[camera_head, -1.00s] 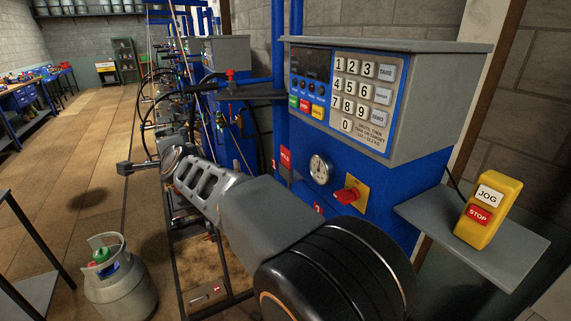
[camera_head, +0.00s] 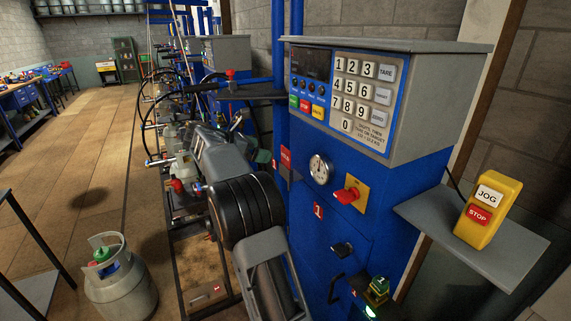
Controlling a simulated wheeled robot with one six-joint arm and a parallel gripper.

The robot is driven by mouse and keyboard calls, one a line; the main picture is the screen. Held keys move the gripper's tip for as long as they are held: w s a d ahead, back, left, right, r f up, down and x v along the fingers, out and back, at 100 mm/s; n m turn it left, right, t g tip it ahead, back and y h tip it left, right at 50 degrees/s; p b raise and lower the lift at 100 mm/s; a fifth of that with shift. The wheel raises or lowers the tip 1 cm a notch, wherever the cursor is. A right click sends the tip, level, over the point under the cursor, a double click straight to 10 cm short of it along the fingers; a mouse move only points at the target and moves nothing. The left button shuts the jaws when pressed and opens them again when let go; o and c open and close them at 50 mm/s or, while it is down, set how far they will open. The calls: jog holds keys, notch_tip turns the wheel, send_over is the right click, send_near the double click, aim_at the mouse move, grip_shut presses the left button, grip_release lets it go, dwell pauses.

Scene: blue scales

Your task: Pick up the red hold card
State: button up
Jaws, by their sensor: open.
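The red hold card (camera_head: 286,158) is a small upright red rectangle at the left edge of the blue scale cabinet (camera_head: 340,235), left of the round dial. My gripper (camera_head: 238,123) is small and dark at the far end of my arm, left of the card and a little higher in the picture. It is open, with nothing visible in it, and apart from the card. My own arm links hide part of it.
A keypad box (camera_head: 370,95) tops the cabinet. A dial (camera_head: 320,169), a red knob (camera_head: 347,195) and a black handle (camera_head: 336,287) stand out from its front. A yellow jog/stop pendant (camera_head: 488,210) rests on the right shelf. A gas cylinder (camera_head: 120,285) stands on the floor left, where floor is open.

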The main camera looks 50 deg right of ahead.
aim_at(285, 155)
jog(key=x, duration=0.7)
jog(key=shift+s+d+p, duration=0.1)
jog(key=shift+p, duration=0.3)
jog(key=shift+p+x, duration=0.8)
jog(key=shift+x, duration=1.95)
jog(key=shift+s+r, duration=0.1)
jog(key=shift+s, duration=0.05)
jog(key=c, duration=1)
